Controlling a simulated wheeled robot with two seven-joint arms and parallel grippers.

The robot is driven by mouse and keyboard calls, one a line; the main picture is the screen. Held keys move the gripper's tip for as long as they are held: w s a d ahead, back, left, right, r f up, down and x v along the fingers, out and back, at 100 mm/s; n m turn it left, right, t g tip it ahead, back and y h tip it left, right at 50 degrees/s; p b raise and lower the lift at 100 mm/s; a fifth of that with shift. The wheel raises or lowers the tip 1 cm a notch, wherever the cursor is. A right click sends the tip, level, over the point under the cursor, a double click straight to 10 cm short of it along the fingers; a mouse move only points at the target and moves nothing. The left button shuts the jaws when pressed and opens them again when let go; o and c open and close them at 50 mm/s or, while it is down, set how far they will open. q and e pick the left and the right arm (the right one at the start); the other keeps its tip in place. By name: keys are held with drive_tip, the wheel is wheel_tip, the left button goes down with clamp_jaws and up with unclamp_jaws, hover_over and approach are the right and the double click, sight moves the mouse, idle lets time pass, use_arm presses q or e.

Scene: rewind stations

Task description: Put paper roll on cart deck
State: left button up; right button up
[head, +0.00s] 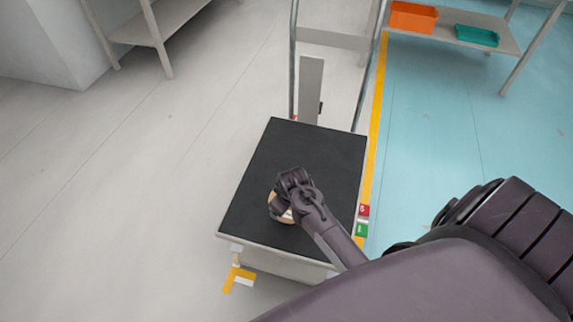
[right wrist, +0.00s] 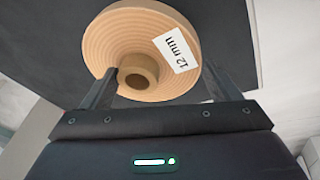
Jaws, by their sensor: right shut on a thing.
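The paper roll (head: 272,199) is tan with a white label, and is mostly hidden under my right gripper (head: 284,205) in the head view. In the right wrist view the paper roll (right wrist: 115,42) shows its wound end face, a protruding core and a label reading "12 mm". My right gripper (right wrist: 160,72) is shut on the roll, with a finger on each side. The roll is over the near half of the black cart deck (head: 305,150). I cannot tell whether it touches the deck. My left gripper is not in view.
The cart's upright handle rails (head: 293,60) and a grey post (head: 311,85) stand at the far end. A shelf at upper right holds an orange bin (head: 413,17) and a teal tray (head: 477,36). The far deck is bare. A yellow floor line (head: 374,120) runs alongside.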

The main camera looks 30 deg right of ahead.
wheel_tip(320, 180, down, 5)
drive_tip(key=shift+f+b, duration=0.1)
drive_tip(key=shift+b, duration=0.5)
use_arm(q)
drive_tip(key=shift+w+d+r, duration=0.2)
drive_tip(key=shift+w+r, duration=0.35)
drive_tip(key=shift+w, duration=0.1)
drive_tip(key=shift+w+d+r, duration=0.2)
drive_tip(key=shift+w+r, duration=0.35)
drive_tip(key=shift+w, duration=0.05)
use_arm(e)
drive_tip(key=shift+f, duration=0.3)
drive_tip(key=shift+f, duration=0.1)
drive_tip(key=o, duration=1)
drive_tip(key=shift+r, duration=0.4)
drive_tip(key=p+v, duration=0.3)
drive_tip(key=v, duration=0.7)
drive_tip(key=shift+r, duration=0.25)
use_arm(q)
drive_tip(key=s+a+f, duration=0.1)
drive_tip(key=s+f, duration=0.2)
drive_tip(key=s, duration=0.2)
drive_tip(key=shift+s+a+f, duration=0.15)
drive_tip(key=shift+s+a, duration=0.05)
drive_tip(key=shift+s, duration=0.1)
use_arm(e)
drive_tip(key=shift+s+a+r, duration=0.1)
drive_tip(key=shift+s+r, duration=0.1)
drive_tip(key=shift+r, duration=0.2)
